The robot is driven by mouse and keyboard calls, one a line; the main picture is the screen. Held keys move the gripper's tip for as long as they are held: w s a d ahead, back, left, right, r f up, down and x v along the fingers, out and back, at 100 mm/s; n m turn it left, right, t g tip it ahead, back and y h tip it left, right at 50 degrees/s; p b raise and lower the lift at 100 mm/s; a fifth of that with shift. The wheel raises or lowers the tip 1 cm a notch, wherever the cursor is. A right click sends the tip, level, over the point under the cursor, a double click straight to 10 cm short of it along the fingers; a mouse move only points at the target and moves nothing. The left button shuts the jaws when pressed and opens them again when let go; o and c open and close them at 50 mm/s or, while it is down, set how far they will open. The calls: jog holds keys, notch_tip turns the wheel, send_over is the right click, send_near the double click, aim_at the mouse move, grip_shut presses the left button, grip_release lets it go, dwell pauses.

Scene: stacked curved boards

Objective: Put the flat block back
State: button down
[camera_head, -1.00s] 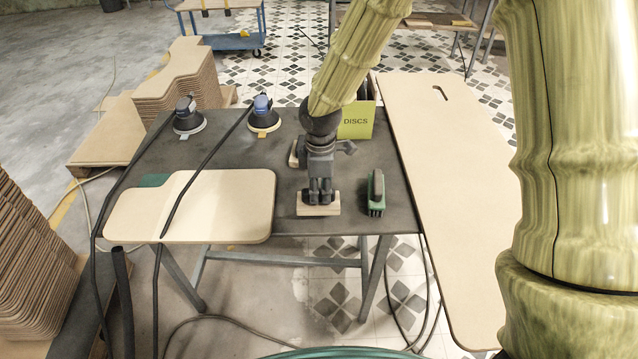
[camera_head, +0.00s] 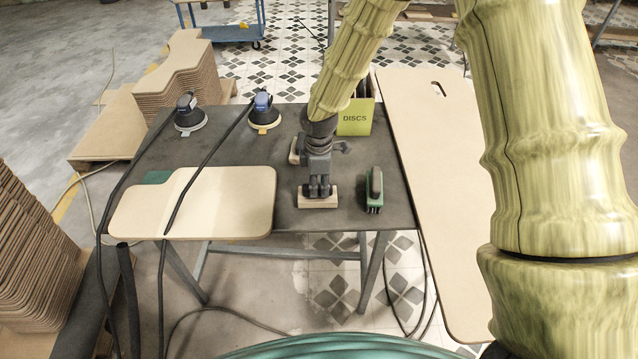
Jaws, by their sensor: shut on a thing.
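A flat, pale wooden block (camera_head: 305,202) is at the front part of the dark table (camera_head: 290,218), between the curved board and a green-and-black hand tool. My gripper (camera_head: 317,192) points down over the block and is shut on it. The fingers hide the middle of the block. Whether the block touches the tabletop or is slightly lifted, I cannot tell. Another pale wooden block (camera_head: 294,150) lies farther back, partly hidden by my arm.
A curved board (camera_head: 220,200) lies on the table's left, with a cable across it. The green-and-black tool (camera_head: 374,190) stands right of my gripper. Two sanders (camera_head: 188,115) (camera_head: 263,110) and a yellow DISCS box (camera_head: 355,118) stand at the back. A long board (camera_head: 440,200) is at right.

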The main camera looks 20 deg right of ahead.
aim_at(319, 185)
jog(key=shift+f, duration=0.15)
jog(key=c, duration=1.3)
grip_release()
jog(key=shift+o, duration=0.2)
notch_tip(319, 185, up, 12)
jog(key=b, duration=0.3)
jog(key=shift+r, duration=0.2)
